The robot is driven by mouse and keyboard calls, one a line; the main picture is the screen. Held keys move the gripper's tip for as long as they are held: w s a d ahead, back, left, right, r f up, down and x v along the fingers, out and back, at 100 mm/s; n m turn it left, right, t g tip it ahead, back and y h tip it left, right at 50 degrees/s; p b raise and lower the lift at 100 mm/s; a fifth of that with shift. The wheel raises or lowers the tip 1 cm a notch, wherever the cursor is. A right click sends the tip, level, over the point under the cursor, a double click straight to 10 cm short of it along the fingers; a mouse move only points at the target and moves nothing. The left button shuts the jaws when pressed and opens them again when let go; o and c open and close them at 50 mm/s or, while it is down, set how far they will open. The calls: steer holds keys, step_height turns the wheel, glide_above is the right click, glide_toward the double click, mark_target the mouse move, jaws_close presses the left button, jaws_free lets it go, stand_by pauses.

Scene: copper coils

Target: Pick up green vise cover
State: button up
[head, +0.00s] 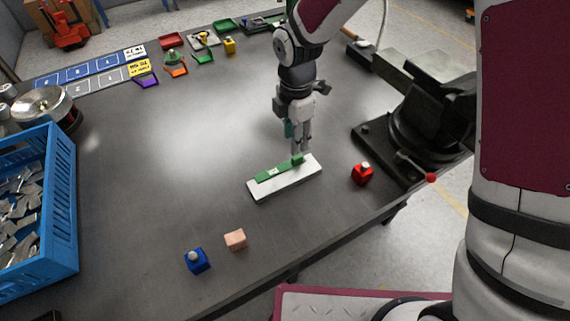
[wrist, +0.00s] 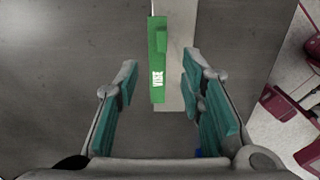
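The green vise cover (head: 274,173) is a flat strip with a small raised block at one end. It lies along the far edge of a white rectangular board (head: 292,183) on the grey table. In the wrist view the green vise cover (wrist: 157,60) shows white lettering "VISE" and lies on the left side of the white board (wrist: 174,95). My gripper (head: 298,153) is above the right end of the cover in the head view. In the wrist view my gripper (wrist: 160,85) is open, with nothing between its teal-padded fingers but a view of the cover's lettered end and the board below.
A red block (head: 362,174) and a dark bench vise (head: 420,115) stand to the right. A blue block (head: 197,260) and a tan cube (head: 235,239) sit near the front edge. A blue crate (head: 62,200) of metal pieces is at left. The table's middle left is clear.

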mark_target(294, 158)
step_height(294, 158, down, 8)
steer(key=shift+d+f+p, duration=0.15)
steer(key=shift+p, duration=0.25)
steer(key=shift+c, duration=0.2)
jaws_close()
